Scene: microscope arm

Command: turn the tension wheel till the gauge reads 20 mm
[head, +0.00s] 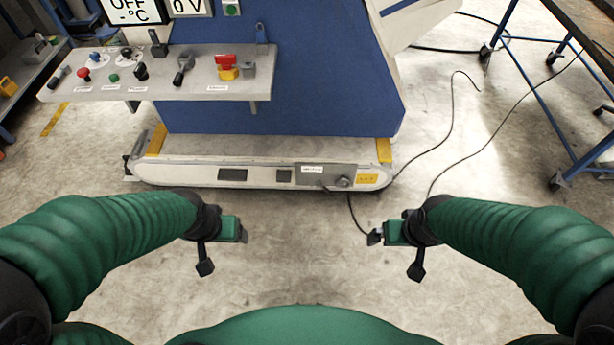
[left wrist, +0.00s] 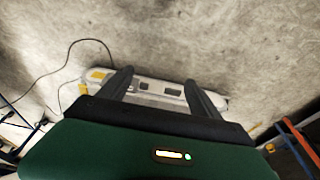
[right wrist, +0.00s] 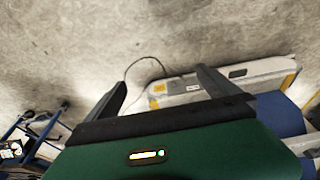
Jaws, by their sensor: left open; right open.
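I cannot make out a tension wheel or a gauge in mm in any view. A blue machine (head: 285,75) stands ahead on a pale base (head: 205,177). A small round knob (head: 343,182) sits on a grey panel at the base's right front. My left gripper (head: 224,251) is open and empty over the floor, in front of the machine's base. Its two spread fingers show in the left wrist view (left wrist: 159,77). My right gripper (head: 396,255) is open and empty to the right, also apart from the machine. Its fingers show in the right wrist view (right wrist: 161,77).
A grey control shelf (head: 180,92) carries several knobs, a red-and-yellow switch (head: 227,66) and levers. Displays above read "OFF - °C" (head: 136,10) and "0 V" (head: 187,6). A blue wheeled table (head: 540,105) stands right. Cables (head: 480,150) cross the floor.

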